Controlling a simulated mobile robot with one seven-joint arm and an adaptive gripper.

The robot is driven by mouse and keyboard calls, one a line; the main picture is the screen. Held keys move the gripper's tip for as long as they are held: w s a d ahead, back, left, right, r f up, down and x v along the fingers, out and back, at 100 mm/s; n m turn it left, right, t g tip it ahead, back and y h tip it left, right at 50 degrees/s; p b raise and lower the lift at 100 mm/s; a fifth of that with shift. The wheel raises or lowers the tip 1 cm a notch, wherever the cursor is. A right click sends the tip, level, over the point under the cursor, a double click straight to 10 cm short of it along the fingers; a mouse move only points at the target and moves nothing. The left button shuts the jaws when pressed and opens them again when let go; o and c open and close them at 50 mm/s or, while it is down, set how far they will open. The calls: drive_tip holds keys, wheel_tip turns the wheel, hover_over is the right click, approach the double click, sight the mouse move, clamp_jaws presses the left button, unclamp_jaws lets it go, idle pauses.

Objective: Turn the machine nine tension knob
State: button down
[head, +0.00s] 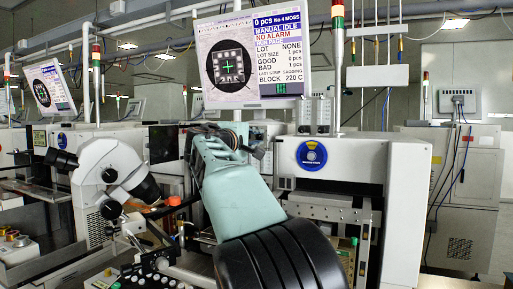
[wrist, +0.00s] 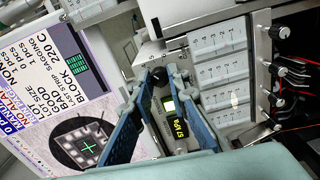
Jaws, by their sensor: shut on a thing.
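In the wrist view, my gripper (wrist: 166,77) has its two blue-padded fingers closed in around a small dark round knob (wrist: 159,76) on the machine's pale panel. I take this to be the tension knob; no label on it can be read. The fingers hide its sides, and I cannot tell its turned angle. In the head view, the machine (head: 355,165) is a white bonder with a blue round badge. My arm reaches up to its upper left part, and the fingertips and knob are hidden there.
A small lit display (wrist: 180,130) sits between my fingers on the panel. A monitor (head: 252,60) stands close above my gripper. A microscope (head: 112,175) stands left of my arm.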

drive_tip(key=m+b, duration=0.2)
drive_tip(key=m, duration=0.2)
drive_tip(key=shift+m, duration=0.4)
drive_tip(key=shift+b, duration=0.3)
drive_tip(key=c, duration=1.8)
unclamp_jaws()
drive_tip(key=shift+c, duration=0.2)
drive_tip(key=shift+s, duration=0.1)
drive_tip(key=v, duration=1.2)
drive_tip(key=shift+d, duration=0.1)
